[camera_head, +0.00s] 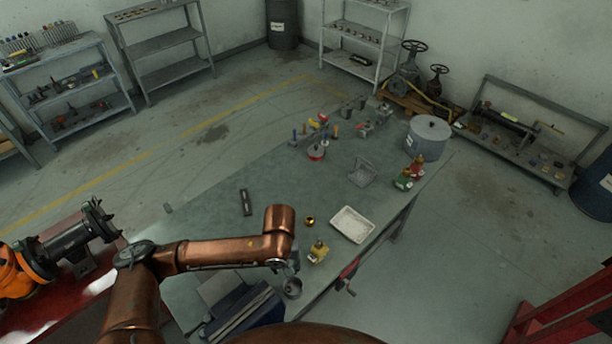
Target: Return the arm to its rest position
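My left arm, copper-coloured, comes in from the lower left and reaches over the near part of the workbench (235,180). Its wrist bends downward above the bench. My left gripper (287,268) is small and mostly hidden below the wrist, so its fingers cannot be made out. A small round metal piece (292,289) shows just below it; I cannot tell whether they touch. A yellow bottle (318,252) stands just right of the gripper, apart from the wrist. A small brass piece (310,220) lies behind it. My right gripper is not in view.
A white tray (353,224) lies at the bench's right edge. Red and green bottles (409,178), a grey pot (428,138) and several tools stand farther back. Valves (411,68) stand on a pallet beyond. The bench's left middle is mostly clear.

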